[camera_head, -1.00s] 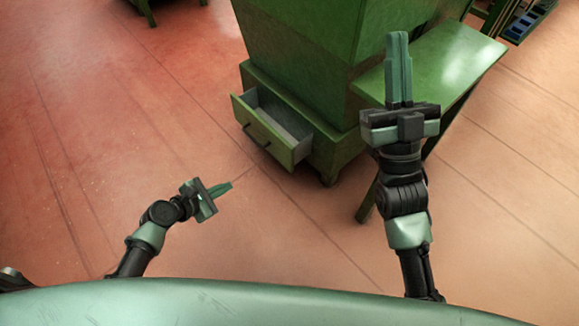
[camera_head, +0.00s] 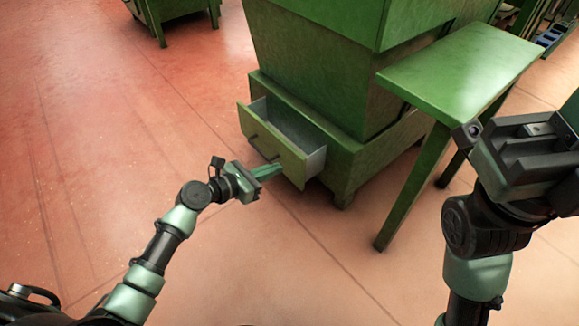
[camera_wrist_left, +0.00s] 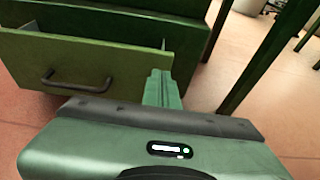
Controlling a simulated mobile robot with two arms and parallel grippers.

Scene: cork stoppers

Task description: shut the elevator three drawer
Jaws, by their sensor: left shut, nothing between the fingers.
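The elevator three drawer (camera_head: 278,151) is a green drawer front with a dark bar handle, low in the base of a green cabinet (camera_head: 310,75). It stands pulled out, with its grey inside showing. My left gripper (camera_head: 270,171) is shut and empty, close in front of the drawer front. In the left wrist view the drawer front (camera_wrist_left: 95,68) fills the upper left, and the shut fingers (camera_wrist_left: 160,88) point at its right end. I cannot tell whether they touch it. My right gripper (camera_head: 535,150) is at the right, away from the drawer; its fingertips are not clearly visible.
A green side table (camera_head: 460,70) juts from the cabinet's right, its leg standing on the floor right of the drawer. Another green piece of furniture (camera_head: 175,10) stands at the back left. The reddish floor (camera_head: 110,130) left of the drawer is clear.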

